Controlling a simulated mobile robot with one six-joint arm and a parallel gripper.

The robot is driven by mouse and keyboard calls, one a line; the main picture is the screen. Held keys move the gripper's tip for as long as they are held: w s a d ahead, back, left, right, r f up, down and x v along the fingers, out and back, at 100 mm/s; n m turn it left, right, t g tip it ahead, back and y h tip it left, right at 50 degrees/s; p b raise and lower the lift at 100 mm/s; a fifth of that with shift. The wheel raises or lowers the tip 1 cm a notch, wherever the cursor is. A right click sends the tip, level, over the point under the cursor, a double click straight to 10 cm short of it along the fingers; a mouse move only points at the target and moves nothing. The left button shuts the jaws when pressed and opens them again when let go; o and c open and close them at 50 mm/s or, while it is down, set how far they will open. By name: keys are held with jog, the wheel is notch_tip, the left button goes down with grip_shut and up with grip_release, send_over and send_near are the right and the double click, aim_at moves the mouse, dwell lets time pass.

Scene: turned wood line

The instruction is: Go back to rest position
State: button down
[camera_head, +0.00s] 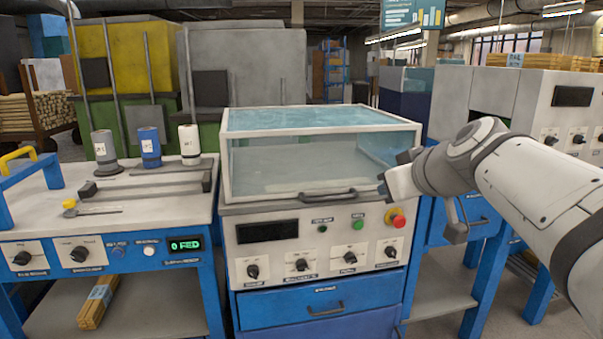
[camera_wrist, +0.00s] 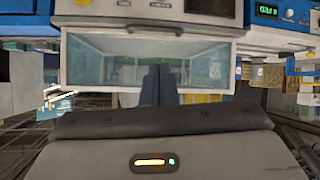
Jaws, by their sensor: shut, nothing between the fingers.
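My gripper (camera_head: 392,180) is in front of the right side of the glass-lidded machine (camera_head: 272,227) in the head view, near the right end of its lid handle. In the wrist view, my gripper's fingers (camera_wrist: 159,85) are together with nothing between them. The machine's clear lid (camera_head: 310,118) is down, and its dark handle (camera_head: 328,194) shows at the front edge. The wrist view shows the same lid (camera_wrist: 95,65) upside down. I cannot tell whether the fingers touch the machine.
A bench (camera_head: 135,220) at left carries grey, blue and white canisters (camera_head: 149,147). A red emergency knob (camera_head: 397,218) sits on the machine's panel, above a blue drawer (camera_head: 320,307). A blue-legged table (camera_head: 440,300) and a grey machine (camera_head: 560,100) stand at right.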

jog(key=s+f+m+g+h+p, duration=0.1)
jog(key=s+m+g+h+p, duration=0.2)
jog(key=s+p, duration=1.5)
jog(key=m+g+p, duration=0.2)
jog(key=g+p, duration=0.3)
jog(key=shift+s+a+h, duration=0.15)
jog(key=shift+a+h, duration=0.15)
jog(key=shift+f, duration=0.1)
